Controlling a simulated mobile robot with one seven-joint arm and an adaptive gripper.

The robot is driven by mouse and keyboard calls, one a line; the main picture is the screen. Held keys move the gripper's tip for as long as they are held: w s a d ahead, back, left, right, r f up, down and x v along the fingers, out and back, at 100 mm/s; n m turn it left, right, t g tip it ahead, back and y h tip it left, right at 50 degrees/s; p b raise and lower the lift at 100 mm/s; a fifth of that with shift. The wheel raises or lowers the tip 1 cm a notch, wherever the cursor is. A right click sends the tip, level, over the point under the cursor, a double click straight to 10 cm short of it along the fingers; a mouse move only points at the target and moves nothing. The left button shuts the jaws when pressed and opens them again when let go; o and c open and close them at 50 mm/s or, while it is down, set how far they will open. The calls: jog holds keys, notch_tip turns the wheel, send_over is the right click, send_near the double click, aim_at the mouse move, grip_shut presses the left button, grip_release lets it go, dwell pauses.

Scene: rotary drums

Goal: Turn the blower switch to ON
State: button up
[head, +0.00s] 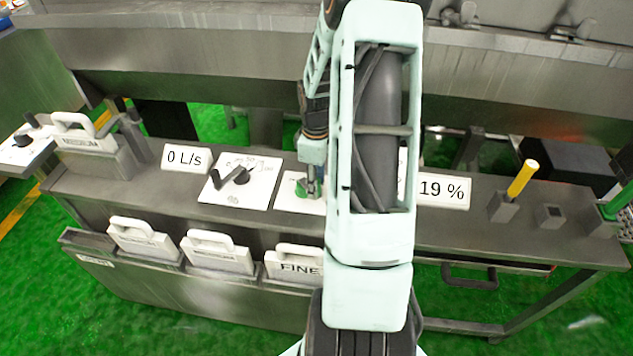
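My arm hides the right side of this plate. The fingertips are small and partly covered, so I cannot tell whether they are open or touching the green part. Left of it is a white dial plate (262,188) with a black pointer knob (240,176). Another white plate with a black knob (22,140) is at the far left edge. No label reading blower or ON is legible, so I cannot tell which is the blower switch.
Displays read "0 L/s" (185,158) and "19 %" (444,190). White handled plates, one marked FINE (297,267), sit in a front rack. A yellow-handled lever (522,180) stands on the right. A metal drum housing (200,50) spans the back.

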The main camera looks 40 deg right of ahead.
jog(key=shift+c, duration=0.5)
grip_shut()
jog(key=shift+a, duration=0.1)
jog(key=a+m+b, duration=0.1)
jog(key=m, duration=0.1)
jog(key=m+b, duration=0.1)
jog(key=shift+w+a+f+m, duration=0.1)
jog(key=shift+w+a+m, duration=0.05)
jog(key=shift+a+m, duration=0.25)
jog(key=a+m+b, duration=0.1)
jog(key=m, duration=0.1)
jog(key=w+a+m+b, duration=0.1)
jog(key=m, duration=0.1)
jog(key=shift+w+a+m, duration=0.1)
jog(key=shift+w+m, duration=0.05)
jog(key=shift+m, duration=0.15)
jog(key=m, duration=0.1)
jog(key=w+a+m, duration=0.1)
jog(key=m, duration=0.1)
jog(key=m+b, duration=0.1)
jog(key=shift+w+a+m, duration=0.2)
jog(key=shift+w+m, duration=0.1)
jog(key=shift+w, duration=0.1)
jog(key=m, duration=0.1)
jog(key=w+m, duration=0.1)
jog(key=m, duration=0.1)
jog(key=shift+w+a, duration=0.3)
jog(key=shift+w+m, duration=0.5)
jog(key=shift+m, duration=0.5)
jog(key=shift+w, duration=0.1)
